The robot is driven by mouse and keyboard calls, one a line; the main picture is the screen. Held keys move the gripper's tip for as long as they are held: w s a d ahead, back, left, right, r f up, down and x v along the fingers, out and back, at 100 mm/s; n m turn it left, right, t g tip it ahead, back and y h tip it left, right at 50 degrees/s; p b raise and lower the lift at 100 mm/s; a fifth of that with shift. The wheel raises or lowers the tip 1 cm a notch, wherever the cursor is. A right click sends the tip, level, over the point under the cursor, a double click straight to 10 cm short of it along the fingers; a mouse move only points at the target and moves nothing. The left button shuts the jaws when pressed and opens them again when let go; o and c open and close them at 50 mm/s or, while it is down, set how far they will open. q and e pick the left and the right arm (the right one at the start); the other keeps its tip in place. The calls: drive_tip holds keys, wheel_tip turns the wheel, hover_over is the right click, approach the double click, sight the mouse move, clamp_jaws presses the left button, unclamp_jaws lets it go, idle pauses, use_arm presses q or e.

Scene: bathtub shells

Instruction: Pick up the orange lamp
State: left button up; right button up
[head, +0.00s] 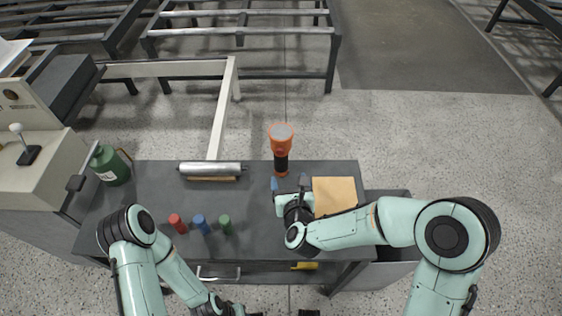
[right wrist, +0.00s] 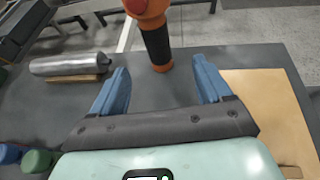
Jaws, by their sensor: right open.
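The orange lamp (head: 281,134) stands upright near the far edge of the dark table, with an orange head and a black handle. My right gripper (head: 289,183) is on the near side of the lamp, open and empty, its blue fingers pointing toward it. In the right wrist view, the lamp's black handle (right wrist: 156,46) is beyond the gap between the two fingertips (right wrist: 161,69), and its top is cut off. My left gripper (head: 232,309) is low at the bottom edge, partly out of frame, and its jaws cannot be made out.
A silver cylinder (head: 210,168) lies left of the lamp. A tan board (head: 335,194) lies on the right. Red (head: 177,223), blue (head: 201,224) and green (head: 225,224) cylinders stand at the front. A green canister (head: 110,165) is at the far left. The middle table is clear.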

sight(282, 164)
drive_tip(key=p+x, duration=0.1)
drive_tip(key=x, duration=0.6)
drive_tip(key=shift+w+a, duration=0.1)
drive_tip(key=shift+w, duration=0.25)
drive_tip(key=x, duration=0.2)
drive_tip(key=p+x, duration=0.1)
drive_tip(key=x, duration=0.2)
drive_tip(key=shift+w+a+f+p, duration=0.15)
drive_tip(key=shift+a+f+p, duration=0.15)
drive_tip(key=shift+f+p, duration=0.05)
use_arm(q)
drive_tip(key=r, duration=0.1)
drive_tip(key=w+r, duration=0.1)
drive_tip(key=shift+r, duration=0.35)
use_arm(e)
drive_tip(key=c, duration=1.2)
drive_tip(key=shift+o, duration=0.2)
drive_tip(key=shift+r, duration=0.1)
use_arm(q)
drive_tip(key=shift+w+r+p, duration=0.25)
drive_tip(key=shift+r+p, duration=0.35)
drive_tip(key=shift+r, duration=0.05)
use_arm(e)
wheel_tip(282, 164, up, 20)
drive_tip(key=shift+f, duration=0.1)
